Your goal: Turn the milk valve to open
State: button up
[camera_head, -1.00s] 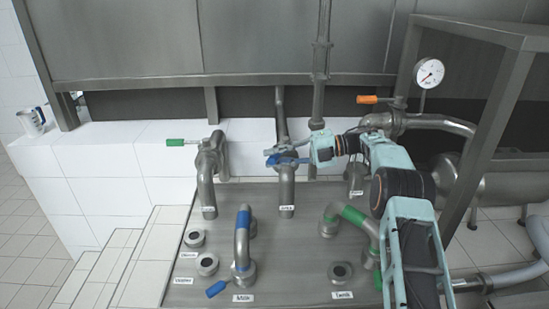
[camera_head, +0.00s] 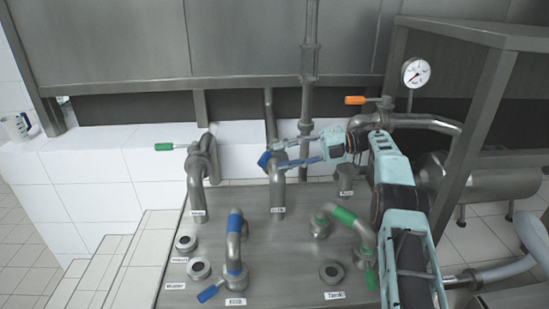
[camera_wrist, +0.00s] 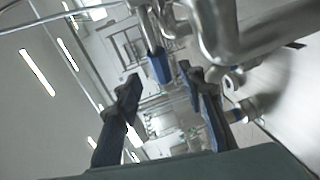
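The upright steel valve pipe (camera_head: 276,186) in the middle has a short blue handle (camera_head: 264,159) at its top; its small label is too blurred to read surely. A second blue handle (camera_head: 209,292) is at the foot of a blue-banded bent pipe (camera_head: 234,240), beside a label that seems to say Milk. My gripper (camera_head: 284,154) is open at the middle valve's top, its fingers spread, coming from the right. In the wrist view, the blue handle (camera_wrist: 159,66) shows beyond and between the open fingers (camera_wrist: 165,95). I see no firm grip; contact cannot be told.
A green-handled valve pipe (camera_head: 199,165) stands to the left. An orange handle (camera_head: 355,100) and a pressure gauge (camera_head: 416,73) are at the right. A green-banded bent pipe (camera_head: 346,217) and open ports (camera_head: 199,268) are on the steel plate. A vertical pipe (camera_head: 309,60) rises behind my gripper.

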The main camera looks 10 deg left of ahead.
jog(key=shift+d+r, duration=0.1)
jog(key=shift+d, duration=0.6)
